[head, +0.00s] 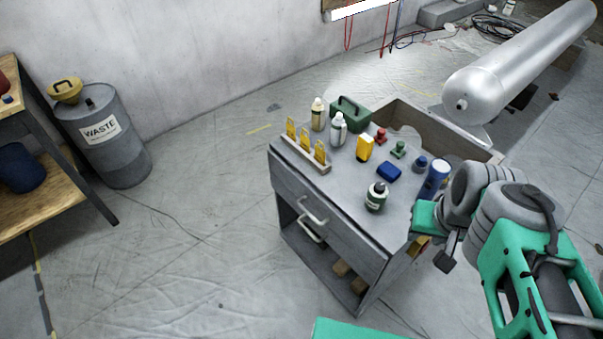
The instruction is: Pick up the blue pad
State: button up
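The blue pad (389,171) is a small dark blue block lying flat on the grey top of the cabinet (345,198), between a yellow container and a dark bottle. My gripper (447,262) is at the right front edge of the cabinet, to the right of and nearer than the pad, and apart from it. My wrist hides part of the cabinet's right side. The fingers are small and partly hidden, so I cannot tell whether they are open or shut.
Around the pad stand a yellow container (365,148), a dark bottle (376,197), a green item (398,150), a small blue item (420,164) and a blue cylinder (433,180). A rack with yellow items (306,154) stands left. Floor left of the cabinet is clear.

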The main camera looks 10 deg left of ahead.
aim_at(387, 171)
jog(key=u, duration=1.5)
jog(key=i, duration=1)
